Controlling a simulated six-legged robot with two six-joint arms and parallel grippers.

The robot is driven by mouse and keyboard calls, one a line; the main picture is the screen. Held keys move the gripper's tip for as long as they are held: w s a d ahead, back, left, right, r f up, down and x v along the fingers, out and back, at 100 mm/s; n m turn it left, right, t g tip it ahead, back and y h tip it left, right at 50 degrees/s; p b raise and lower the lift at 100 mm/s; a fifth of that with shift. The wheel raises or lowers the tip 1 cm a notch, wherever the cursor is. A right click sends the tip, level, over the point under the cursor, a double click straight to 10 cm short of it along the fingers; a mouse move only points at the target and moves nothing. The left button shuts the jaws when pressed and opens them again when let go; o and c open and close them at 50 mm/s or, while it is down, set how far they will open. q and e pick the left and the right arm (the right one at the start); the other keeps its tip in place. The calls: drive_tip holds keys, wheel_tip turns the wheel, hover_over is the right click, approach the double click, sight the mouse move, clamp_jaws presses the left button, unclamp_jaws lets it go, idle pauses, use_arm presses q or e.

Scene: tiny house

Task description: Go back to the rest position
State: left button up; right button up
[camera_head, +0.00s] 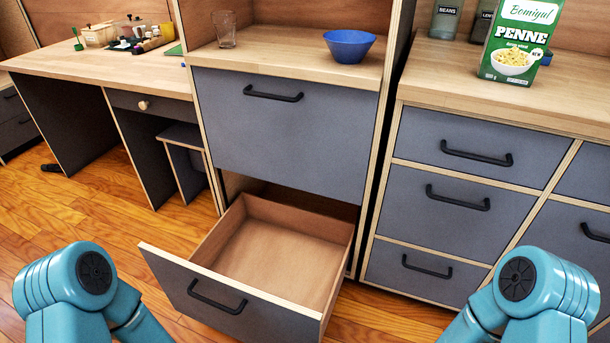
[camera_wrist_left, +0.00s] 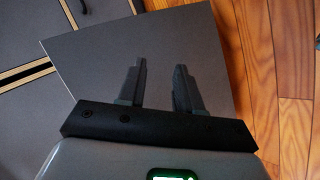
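In the head view both of my teal arms show at the bottom left and bottom right corners, and both grippers are outside that picture. In the left wrist view my left gripper (camera_wrist_left: 158,86) has its two dark fingers apart with nothing between them. A grey panel (camera_wrist_left: 195,50) lies beyond the fingers, and I cannot tell how far away it is. In the head view a lower drawer (camera_head: 215,293) is pulled out from the middle cabinet and is empty inside. My right gripper does not show in either view.
The grey upper front (camera_head: 290,135) above the drawer is closed. A blue bowl (camera_head: 348,47) and a glass (camera_head: 226,30) stand on the shelf. A green penne box (camera_head: 515,40) stands on the right counter. Wooden floor (camera_head: 90,215) is free at left.

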use_arm(q)
drive_tip(key=s+a+f+m+g+y, duration=0.3)
drive_tip(key=s+f+g, duration=0.25)
drive_tip(key=s, duration=0.35)
wheel_tip(320, 180, up, 30)
drive_tip(key=d+p, duration=0.1)
drive_tip(key=p, duration=2.8)
drive_tip(key=shift+s+f+m+g+p, duration=0.15)
drive_tip(key=shift+s+m+g+p, duration=0.15)
drive_tip(key=shift+s+m+g, duration=0.1)
drive_tip(key=shift+a, duration=0.1)
